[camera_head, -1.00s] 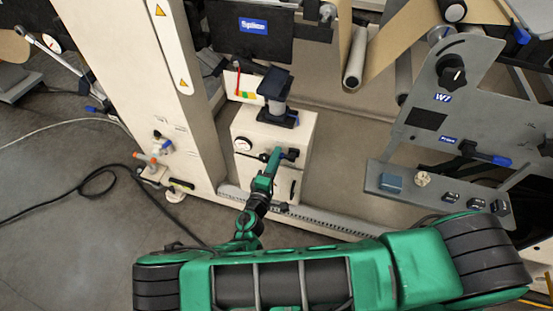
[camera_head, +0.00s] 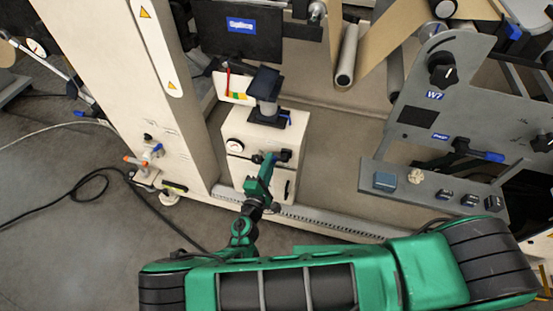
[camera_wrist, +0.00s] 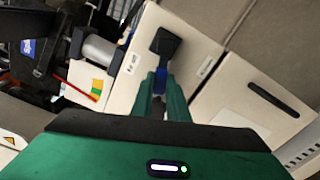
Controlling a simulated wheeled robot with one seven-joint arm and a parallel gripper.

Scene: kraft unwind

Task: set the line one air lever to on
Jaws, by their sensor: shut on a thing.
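The air lever has a black hub (camera_wrist: 165,42) and a blue handle (camera_wrist: 160,82) in the wrist view. It is on the cream box, and the hub also shows in the head view (camera_head: 286,155). My gripper (camera_wrist: 163,98) has its green fingers closed on the blue handle. In the head view my gripper (camera_head: 268,160) reaches the box front from below, just left of the hub. The fingers hide part of the handle. A small label beside the hub is too small to read.
The cream box (camera_head: 298,125) carries a round gauge (camera_head: 234,146) and a black slot handle (camera_wrist: 273,100). A cream column (camera_head: 180,125) stands to the left. A grey panel (camera_head: 425,95) with knobs is at right. A black cable (camera_head: 95,190) lies on the floor.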

